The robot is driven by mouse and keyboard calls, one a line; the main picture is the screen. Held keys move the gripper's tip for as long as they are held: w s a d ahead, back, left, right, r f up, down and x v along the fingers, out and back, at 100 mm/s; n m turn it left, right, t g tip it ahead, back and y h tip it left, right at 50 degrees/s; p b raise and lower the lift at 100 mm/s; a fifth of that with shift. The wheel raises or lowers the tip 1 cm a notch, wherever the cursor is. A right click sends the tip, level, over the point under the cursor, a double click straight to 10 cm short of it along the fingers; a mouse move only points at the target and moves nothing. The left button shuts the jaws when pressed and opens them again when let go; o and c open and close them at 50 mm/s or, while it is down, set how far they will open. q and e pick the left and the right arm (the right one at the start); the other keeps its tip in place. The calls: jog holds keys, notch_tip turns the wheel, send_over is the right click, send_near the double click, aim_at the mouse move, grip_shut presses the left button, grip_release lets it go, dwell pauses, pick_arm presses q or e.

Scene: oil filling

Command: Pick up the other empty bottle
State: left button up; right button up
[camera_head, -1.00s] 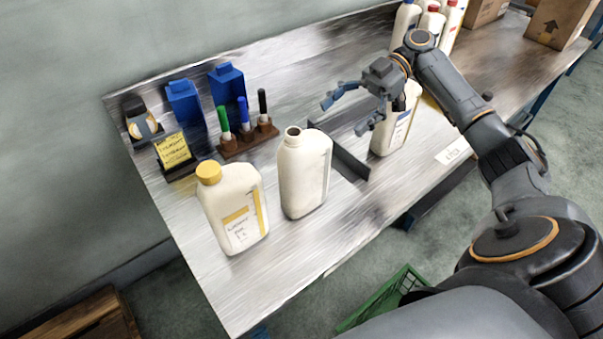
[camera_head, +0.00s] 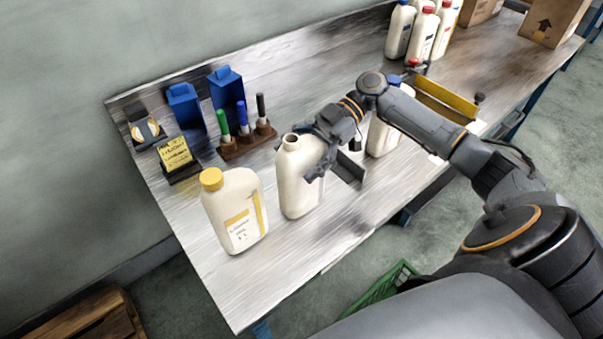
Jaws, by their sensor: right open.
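An uncapped white bottle (camera_head: 295,188) stands upright on the metal table, its dark open mouth facing up. My right gripper (camera_head: 311,160) is open at the right side of this bottle, with fingers close around its upper part; I cannot tell whether they touch it. A white bottle with a yellow cap (camera_head: 238,215) stands to its left. Another white bottle (camera_head: 380,135) stands behind my right arm, which partly hides it. My left gripper is not in view.
A marker stand (camera_head: 246,140), blue holders (camera_head: 186,105) and a yellow note block (camera_head: 174,152) are at the back left. Capped bottles (camera_head: 421,35) and a cardboard box (camera_head: 550,24) stand at the far right. The table's front left is clear.

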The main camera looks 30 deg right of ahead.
jog(key=c, duration=1.4)
jog(key=shift+r, duration=0.1)
